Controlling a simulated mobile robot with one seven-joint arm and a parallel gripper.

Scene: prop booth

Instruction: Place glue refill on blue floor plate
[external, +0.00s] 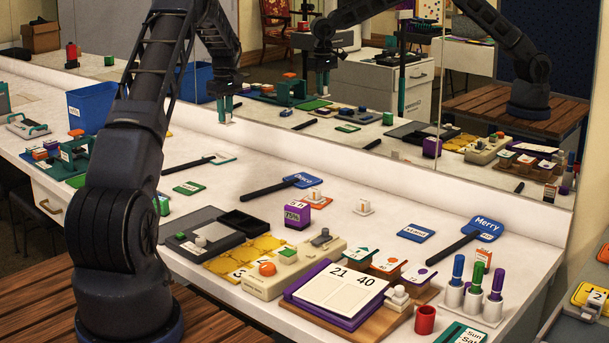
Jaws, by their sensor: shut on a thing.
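My gripper (225,112) is above the back of the white counter, near the mirror, with its teal fingers pointing down. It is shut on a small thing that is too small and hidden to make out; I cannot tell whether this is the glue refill. A flat blue plate with a white label (416,233) lies on the counter right of centre, bare on top and well away from my gripper. I cannot pick out the glue refill for certain elsewhere.
Blue paddle signs (303,181) (485,226), a purple block (297,214), a purple calendar board (325,307) and a marker stand (473,305) crowd the counter. A blue bin (92,107) stands at left. The mirror (390,130) runs along the back. Bare counter surrounds the blue plate's left side.

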